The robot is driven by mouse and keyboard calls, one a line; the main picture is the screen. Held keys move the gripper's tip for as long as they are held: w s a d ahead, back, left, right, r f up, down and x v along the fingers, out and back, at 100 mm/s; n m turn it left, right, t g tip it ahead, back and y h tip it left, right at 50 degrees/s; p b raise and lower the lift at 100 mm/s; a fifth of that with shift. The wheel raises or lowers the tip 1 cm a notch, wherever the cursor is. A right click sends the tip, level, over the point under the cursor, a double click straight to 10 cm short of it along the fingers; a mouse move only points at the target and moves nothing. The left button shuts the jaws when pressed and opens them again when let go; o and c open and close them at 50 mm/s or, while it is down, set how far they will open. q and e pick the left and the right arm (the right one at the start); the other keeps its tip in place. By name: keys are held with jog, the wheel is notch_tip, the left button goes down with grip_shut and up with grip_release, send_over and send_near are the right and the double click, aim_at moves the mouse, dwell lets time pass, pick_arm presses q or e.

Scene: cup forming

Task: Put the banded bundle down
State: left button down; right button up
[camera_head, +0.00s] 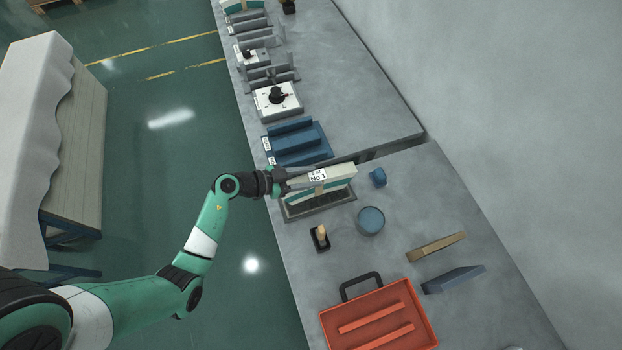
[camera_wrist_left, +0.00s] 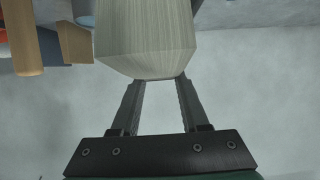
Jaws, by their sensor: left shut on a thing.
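The banded bundle (camera_head: 335,183) is a pale stack with a teal band and a white "No 1" tag. It stands over a dark grey tray (camera_head: 318,207) near the bench's left edge; I cannot tell whether it touches the tray. My left gripper (camera_head: 294,184) reaches in from the left and is shut on the bundle's near end. In the left wrist view the bundle's pale ribbed end (camera_wrist_left: 145,40) shows at the fingertips (camera_wrist_left: 157,84) and hides what lies behind it. My right gripper is not in view.
A blue rack (camera_head: 297,143) stands just behind the bundle. A blue round tub (camera_head: 370,221), a small blue block (camera_head: 378,177) and a wooden-handled stamp (camera_head: 320,237) stand nearby. An orange tray (camera_head: 380,320) lies in front. Bare bench (camera_head: 420,190) lies to the right.

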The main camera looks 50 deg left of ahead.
pick_arm(q)
jog(key=f+b, duration=0.3)
jog(key=f, duration=0.1)
jog(key=shift+d, duration=0.35)
jog(key=shift+r, duration=0.15)
jog(key=shift+c, duration=2)
grip_release()
jog(key=shift+f, duration=0.2)
jog(key=shift+r, duration=0.1)
jog(key=shift+s+a+r+p, duration=0.1)
jog(key=shift+s+r+p, duration=0.1)
jog(key=shift+r+p, duration=0.1)
jog(key=p+v, duration=0.3)
jog(key=v, duration=0.8)
jog(key=shift+s+p, duration=0.2)
jog(key=shift+p, duration=0.2)
